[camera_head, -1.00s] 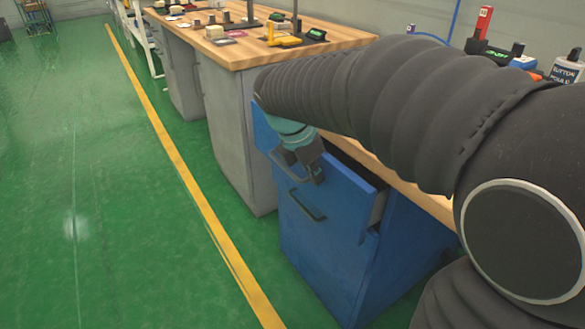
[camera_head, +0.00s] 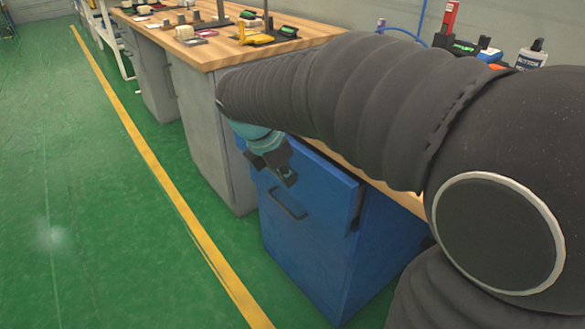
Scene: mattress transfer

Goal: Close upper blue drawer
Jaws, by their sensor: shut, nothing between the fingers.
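The blue drawer cabinet (camera_head: 385,245) stands under the wooden bench top, right of the middle in the head view. Its blue front (camera_head: 315,240) faces left and has a dark bar handle (camera_head: 288,203). The upper drawer's front (camera_head: 325,185) is near the cabinet body, with a narrow dark notch at its right edge. My arm hides part of its top edge, so I cannot tell if it is fully flush. My gripper (camera_head: 285,178) is shut and empty at the upper part of the front, just above the handle. I cannot tell whether it touches the drawer.
The wooden bench top (camera_head: 225,47) carries several small items and a yellow tool (camera_head: 255,38). Grey cabinets (camera_head: 210,130) stand beyond the blue one. The green floor (camera_head: 90,220) with its yellow line (camera_head: 170,200) is clear on the left.

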